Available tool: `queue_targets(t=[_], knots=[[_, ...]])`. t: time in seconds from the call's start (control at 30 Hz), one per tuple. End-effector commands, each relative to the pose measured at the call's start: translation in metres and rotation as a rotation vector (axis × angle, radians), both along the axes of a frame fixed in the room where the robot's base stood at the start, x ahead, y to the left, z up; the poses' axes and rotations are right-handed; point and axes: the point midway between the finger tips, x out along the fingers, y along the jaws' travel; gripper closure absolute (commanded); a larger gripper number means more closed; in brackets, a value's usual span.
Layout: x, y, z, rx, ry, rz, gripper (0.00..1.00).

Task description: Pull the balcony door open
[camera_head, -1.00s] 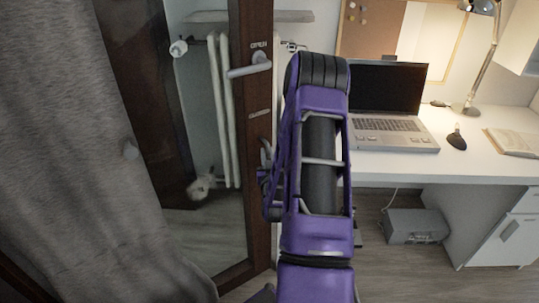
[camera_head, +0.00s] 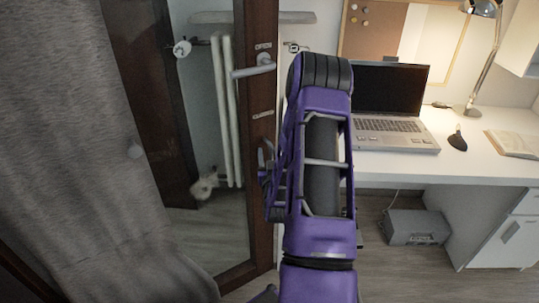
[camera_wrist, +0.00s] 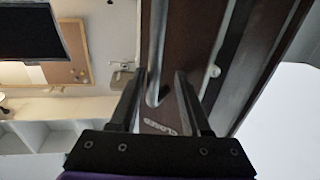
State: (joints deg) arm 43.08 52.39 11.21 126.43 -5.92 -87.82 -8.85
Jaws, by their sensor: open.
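The balcony door (camera_head: 260,190) has a dark brown frame around glass and stands left of centre in the head view. A grey lever (camera_head: 255,67) sits on it under an OPEN label, with another label below. A curved grey pull handle (camera_head: 264,155) shows lower on the frame, beside my arm. In the wrist view, a grey handle bar (camera_wrist: 157,45) runs between the fingers of my gripper (camera_wrist: 160,90), near a CLOSED label (camera_wrist: 165,128). The fingers are apart on either side of it; I cannot tell whether either touches it. My arm hides most of my gripper in the head view.
A grey curtain (camera_head: 80,150) hangs at the left. A white desk (camera_head: 470,165) with a laptop (camera_head: 390,105), mouse, lamp and open book stands at the right. A grey box (camera_head: 415,227) lies on the floor beneath it. A radiator (camera_head: 225,110) shows through the glass.

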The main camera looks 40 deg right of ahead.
Motion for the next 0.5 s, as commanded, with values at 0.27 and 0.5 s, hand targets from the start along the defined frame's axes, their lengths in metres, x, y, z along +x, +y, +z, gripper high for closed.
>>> queue_targets(t=[0.27,0.5], knots=[[-0.008,0.002,-0.003,0.002,0.006,-0.004,0.53],[-0.046,0.025,-0.004,0.004,0.009,-0.003,0.53]])
